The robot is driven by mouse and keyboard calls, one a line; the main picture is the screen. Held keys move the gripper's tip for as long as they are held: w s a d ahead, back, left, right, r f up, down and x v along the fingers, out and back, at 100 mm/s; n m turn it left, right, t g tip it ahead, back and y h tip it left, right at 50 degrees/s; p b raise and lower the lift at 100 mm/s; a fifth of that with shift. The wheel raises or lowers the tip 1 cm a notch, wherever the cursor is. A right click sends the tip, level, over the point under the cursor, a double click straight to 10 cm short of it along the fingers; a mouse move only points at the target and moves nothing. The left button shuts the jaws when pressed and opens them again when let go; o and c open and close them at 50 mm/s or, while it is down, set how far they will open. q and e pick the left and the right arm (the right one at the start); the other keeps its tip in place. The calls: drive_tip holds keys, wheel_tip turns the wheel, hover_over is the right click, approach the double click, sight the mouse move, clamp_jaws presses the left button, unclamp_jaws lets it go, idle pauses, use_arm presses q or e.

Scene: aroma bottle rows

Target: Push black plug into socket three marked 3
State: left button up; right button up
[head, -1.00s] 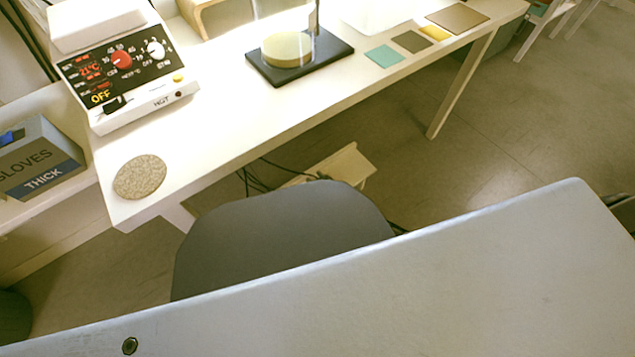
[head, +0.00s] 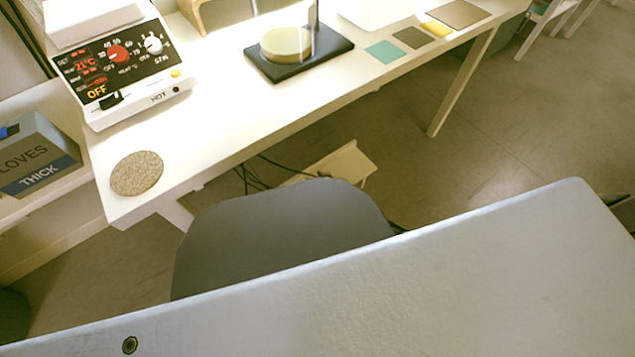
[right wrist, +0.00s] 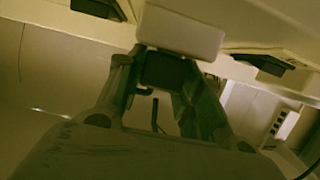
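My right gripper (right wrist: 162,78) shows in the right wrist view, its two dark fingers reaching up and inward. A dark block (right wrist: 165,68) fills the space between the fingertips. It may be the black plug, but the dim view does not show whether the fingers grip it. A pale rounded block (right wrist: 180,28) is just beyond, at the top middle. No socket number is readable. In the head view, dark cables (head: 252,178) hang below the bench near a pale block (head: 335,165) near the floor. Neither gripper shows in the head view.
The white bench (head: 220,125) carries a hot plate (head: 120,65) with an OFF display, a round cork mat (head: 136,173), and a dark stand with a yellowish disc (head: 286,45). A gloves box (head: 40,160) stands at the left. Open floor (head: 500,140) lies to the right.

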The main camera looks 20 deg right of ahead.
sight(319, 184)
drive_tip(key=o, duration=0.4)
drive_tip(key=shift+s+f, duration=0.1)
drive_tip(key=shift+f, duration=0.05)
drive_tip(key=shift+c, duration=0.2)
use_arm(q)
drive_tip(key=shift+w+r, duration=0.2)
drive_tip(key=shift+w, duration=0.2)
use_arm(e)
drive_tip(key=shift+s, duration=0.1)
drive_tip(key=shift+v, duration=1.4)
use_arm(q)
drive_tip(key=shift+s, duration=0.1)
use_arm(e)
drive_tip(key=v, duration=0.9)
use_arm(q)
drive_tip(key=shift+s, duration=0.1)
use_arm(e)
drive_tip(key=shift+d, duration=0.1)
